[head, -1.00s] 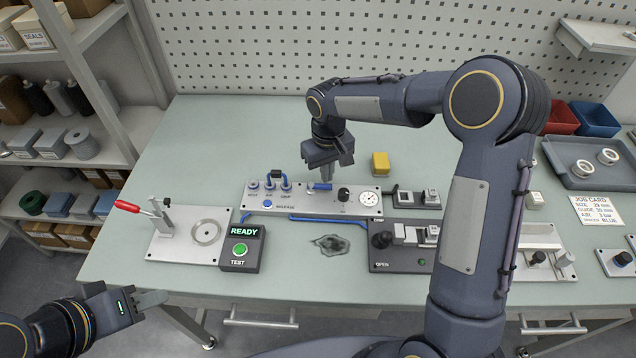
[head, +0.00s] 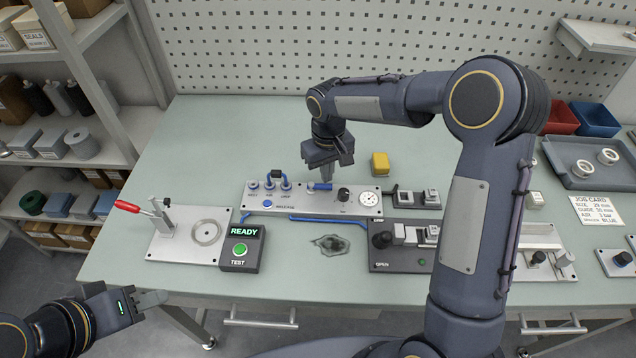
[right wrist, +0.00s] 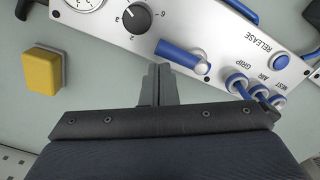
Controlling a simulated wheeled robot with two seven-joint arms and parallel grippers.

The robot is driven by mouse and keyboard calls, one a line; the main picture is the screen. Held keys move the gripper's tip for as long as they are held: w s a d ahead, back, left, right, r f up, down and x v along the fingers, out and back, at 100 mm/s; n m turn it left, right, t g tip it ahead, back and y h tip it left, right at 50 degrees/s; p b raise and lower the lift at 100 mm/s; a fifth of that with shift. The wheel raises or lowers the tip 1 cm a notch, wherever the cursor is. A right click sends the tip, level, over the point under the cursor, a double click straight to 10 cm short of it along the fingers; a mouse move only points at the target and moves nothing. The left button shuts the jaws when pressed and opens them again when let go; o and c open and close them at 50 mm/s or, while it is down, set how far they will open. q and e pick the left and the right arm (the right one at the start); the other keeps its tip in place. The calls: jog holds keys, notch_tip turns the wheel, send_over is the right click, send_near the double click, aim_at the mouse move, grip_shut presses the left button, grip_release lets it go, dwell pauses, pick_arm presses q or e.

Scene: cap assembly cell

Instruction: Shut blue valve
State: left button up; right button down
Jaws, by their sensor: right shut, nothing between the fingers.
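The blue valve lever (head: 320,186) sits on the grey control panel (head: 300,207), between the hose ports and a black dial. In the right wrist view the blue lever (right wrist: 180,54) lies roughly along the panel's length, with a silver pivot at its right end. My right gripper (head: 331,178) is over the panel's far edge, pointing down by the lever. In the right wrist view its shut fingers (right wrist: 158,76) are just beside the lever's free end. I cannot tell whether they touch it. My left gripper (head: 154,298) is off the table's front left edge, away from the panel.
A yellow block (head: 380,163) stands behind the panel, right of my right gripper. Blue hose ports (head: 269,185) and a release button (head: 267,204) are to the lever's left; a black dial (head: 343,194) and a gauge (head: 369,198) are to its right.

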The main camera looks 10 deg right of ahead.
jog(key=shift+f+b, duration=0.6)
jog(key=shift+f, duration=0.25)
dwell(0.3)
jog(key=shift+r, duration=0.2)
jog(key=shift+r+p, duration=0.2)
jog(key=shift+p, duration=0.15)
jog(key=shift+s, duration=0.15)
